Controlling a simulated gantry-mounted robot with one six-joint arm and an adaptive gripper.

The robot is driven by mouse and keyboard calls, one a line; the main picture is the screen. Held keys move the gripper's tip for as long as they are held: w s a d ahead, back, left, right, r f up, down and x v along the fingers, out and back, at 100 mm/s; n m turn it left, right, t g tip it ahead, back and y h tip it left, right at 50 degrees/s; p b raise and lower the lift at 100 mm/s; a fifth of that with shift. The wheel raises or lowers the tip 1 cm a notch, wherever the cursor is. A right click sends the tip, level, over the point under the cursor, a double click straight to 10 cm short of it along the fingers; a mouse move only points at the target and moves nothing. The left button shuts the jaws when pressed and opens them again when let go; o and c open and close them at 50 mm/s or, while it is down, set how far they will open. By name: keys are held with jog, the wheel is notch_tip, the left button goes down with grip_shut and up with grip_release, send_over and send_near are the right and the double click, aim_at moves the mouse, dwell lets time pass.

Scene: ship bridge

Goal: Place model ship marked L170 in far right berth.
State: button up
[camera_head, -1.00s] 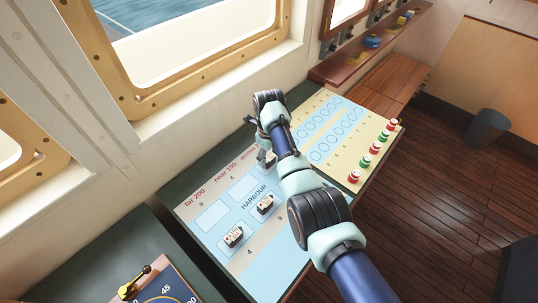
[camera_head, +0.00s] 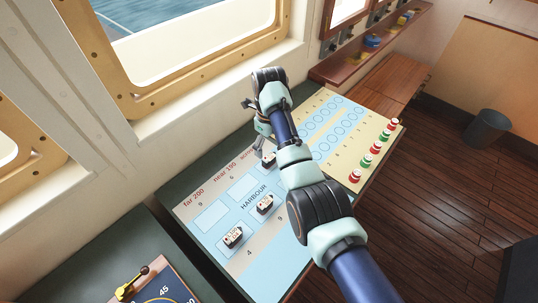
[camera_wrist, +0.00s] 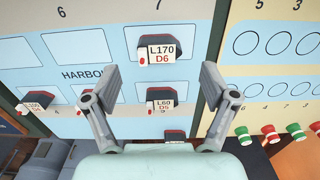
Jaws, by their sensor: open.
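The model ship marked L170 D6 (camera_wrist: 158,50) sits upright in the right berth of the far row in the wrist view. In the head view it appears as the ship (camera_head: 269,158) below my gripper. My gripper (camera_wrist: 160,76) is open and empty, its fingers apart on either side and short of the ship in the picture. In the head view my gripper (camera_head: 260,142) is above the board's far side. The ship marked L60 (camera_wrist: 160,97) sits in the berth below L170 in the wrist view.
Two other ships (camera_head: 232,236) (camera_head: 265,203) stand in the near row. The far row's left and middle berths (camera_head: 213,215) (camera_head: 242,187) are empty. Part of another dark-red-topped ship (camera_wrist: 174,133) shows near my gripper's base. Red and green pieces (camera_head: 365,160) line the right edge.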

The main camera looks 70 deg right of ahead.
aim_at(267, 156)
notch_tip(267, 156, up, 6)
jog(key=p, duration=0.2)
jog(key=shift+r, duration=0.2)
jog(key=w+a+f+n+t+h, duration=0.1)
jog(key=w+a+f+n+t, duration=0.15)
jog(key=w+a+n, duration=0.55)
jog(key=w+a+f+n+t+h, duration=0.25)
jog(key=w+a+n, duration=0.25)
jog(key=a+n, duration=0.65)
jog(key=s+a+r+n+t+y, duration=0.1)
jog(key=s+a+r+n+t, duration=0.1)
jog(key=a+n, duration=0.4)
jog(key=s+a+r+n+t+y, duration=0.1)
jog(key=s+a+r+n+t, duration=0.2)
jog(key=a+n, duration=0.4)
jog(key=s+a+r+n+t+y, duration=0.1)
jog(key=s+a+r+n, duration=0.3)
jog(key=a, duration=1)
jog(key=s+n+t, duration=0.1)
jog(key=n, duration=0.2)
jog(key=shift+s+a+t, duration=0.2)
jog(key=shift+a+t, duration=0.05)
jog(key=shift+t, duration=0.15)
